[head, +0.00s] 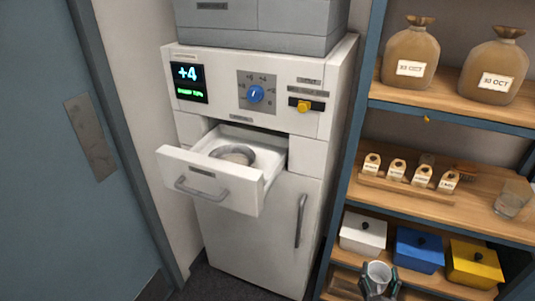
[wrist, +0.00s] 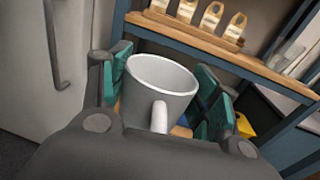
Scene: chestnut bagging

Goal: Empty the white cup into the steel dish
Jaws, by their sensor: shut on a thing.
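My gripper (wrist: 165,100) is shut on the white cup (wrist: 160,82), with a teal-padded finger on each side of it. The cup looks upright with its handle toward the wrist; its visible inner wall is bare and its bottom is hidden. In the head view my gripper (head: 378,284) and the cup (head: 379,272) are at the bottom edge, in front of the lower shelves. The steel dish (head: 233,153) sits in the pulled-out white drawer (head: 262,180) of the cabinet, up and left of the cup. The dish holds something pale that I cannot make out.
The shelf unit (head: 440,109) stands right of the cabinet (head: 325,125). It holds two sacks (head: 410,55), several small tagged bags (head: 397,169), a glass (head: 512,200), and white (head: 362,235), blue (head: 419,250) and yellow (head: 474,264) boxes. A blue door (head: 50,150) is at left.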

